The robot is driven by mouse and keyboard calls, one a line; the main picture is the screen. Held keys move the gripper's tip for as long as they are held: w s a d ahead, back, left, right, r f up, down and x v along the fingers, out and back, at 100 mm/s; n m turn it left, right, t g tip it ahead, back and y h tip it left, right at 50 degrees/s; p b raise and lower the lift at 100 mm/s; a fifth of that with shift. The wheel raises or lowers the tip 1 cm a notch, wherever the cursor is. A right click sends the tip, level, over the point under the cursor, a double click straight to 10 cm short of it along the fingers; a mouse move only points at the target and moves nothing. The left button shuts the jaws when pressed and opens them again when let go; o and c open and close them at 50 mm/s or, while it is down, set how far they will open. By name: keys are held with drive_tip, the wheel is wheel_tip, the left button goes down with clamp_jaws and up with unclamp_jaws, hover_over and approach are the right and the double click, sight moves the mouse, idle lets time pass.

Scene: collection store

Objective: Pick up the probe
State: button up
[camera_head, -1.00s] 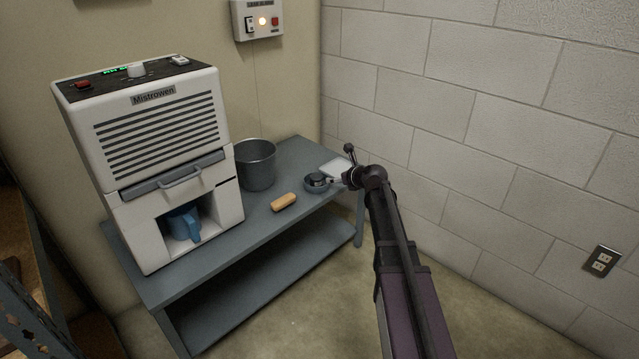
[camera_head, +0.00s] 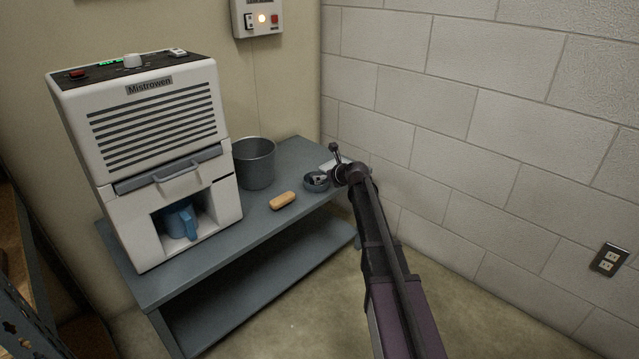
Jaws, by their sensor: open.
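I cannot make out a probe for certain. A small dark round dish (camera_head: 313,186) sits near the right end of the grey table. My gripper (camera_head: 323,179) is over or at this dish, at the end of my dark arm, and is open. Its fingers are small and partly hidden by the wrist, so I cannot tell whether they touch anything. What lies inside the dish is too small and covered to tell. A tan, rounded block (camera_head: 283,201) lies on the table to the left of the dish.
The grey table (camera_head: 205,262) also bears a dark grey pot (camera_head: 256,164) and a white Mistrowen machine (camera_head: 152,150) with a blue jug (camera_head: 181,220) in its bay. A pale flat item (camera_head: 328,165) lies behind my gripper. A block wall (camera_head: 480,130) stands close on the right.

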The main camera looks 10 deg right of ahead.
sight(316, 174)
idle(0.3)
drive_tip(key=shift+a+b+x, duration=0.2)
drive_tip(key=shift+b+x, duration=0.95)
drive_tip(key=shift+x, duration=1.5)
drive_tip(key=shift+s+r, duration=0.1)
drive_tip(key=c, duration=1.2)
drive_tip(key=shift+c, duration=0.2)
drive_tip(key=shift+r, duration=0.15)
wheel_tip(316, 174, up, 3)
drive_tip(key=p, duration=0.3)
drive_tip(key=shift+r+p, duration=0.15)
drive_tip(key=shift+p, duration=0.15)
drive_tip(key=s+a+r+p, duration=0.1)
drive_tip(key=s, duration=1.5)
drive_tip(key=shift+a+r, duration=0.15)
drive_tip(key=shift+r, duration=0.05)
